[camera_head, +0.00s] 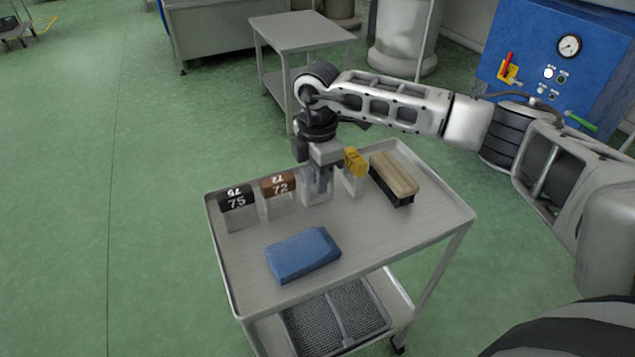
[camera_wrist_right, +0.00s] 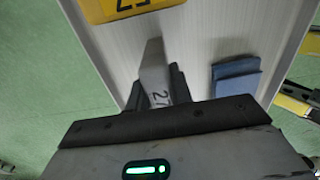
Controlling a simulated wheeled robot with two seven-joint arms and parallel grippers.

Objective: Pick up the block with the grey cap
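The block with the grey cap (camera_wrist_right: 157,80) is between the fingers of my right gripper (camera_wrist_right: 158,92) in the wrist view, with a finger against each side of the cap. In the head view my right gripper (camera_head: 320,180) points down over the cart top and mostly hides this block; its pale lower part (camera_head: 313,197) shows below the fingers. I cannot tell whether it touches the cart top. My left gripper is not in view.
On the grey cart (camera_head: 365,230) stand blocks with a black cap (camera_head: 237,198), a brown cap (camera_head: 278,185) and a yellow cap (camera_head: 356,162), close on both sides. A brush (camera_head: 393,178) lies right, a blue cloth (camera_head: 303,254) in front. The cart's front right is clear.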

